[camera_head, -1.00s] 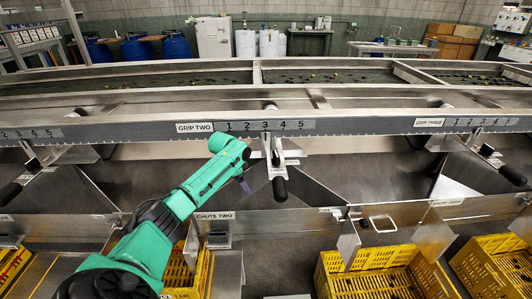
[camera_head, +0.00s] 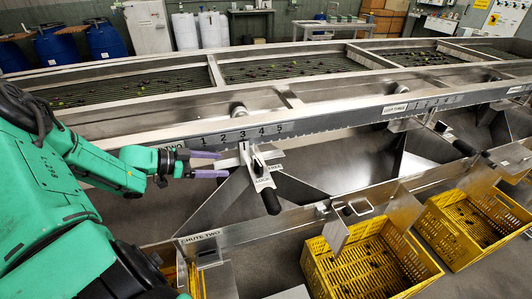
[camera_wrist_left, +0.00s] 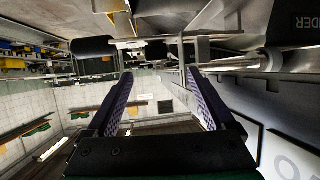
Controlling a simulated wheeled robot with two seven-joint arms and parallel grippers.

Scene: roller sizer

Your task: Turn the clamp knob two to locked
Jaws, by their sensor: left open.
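The grip-two clamp (camera_head: 259,170) sits on the numbered rail near marks 3 and 4. It has a pale labelled plate and a black handle (camera_head: 271,201) hanging down and tilted toward me. My left gripper (camera_head: 224,165) comes in from the left with its two purple fingers spread, just left of the clamp and pointing at it. The wrist view shows the same fingers (camera_wrist_left: 158,85) apart with nothing held between them. A black cylinder (camera_wrist_left: 92,48) shows beyond the left finger there; I cannot tell whether it is the handle. The right gripper is out of view.
The numbered rail (camera_head: 330,119) runs across above the metal chutes. Yellow crates (camera_head: 345,262) stand below at the right. Another clamp with a black handle (camera_head: 463,147) is farther right. The chute-two edge (camera_head: 225,231) lies below my left arm.

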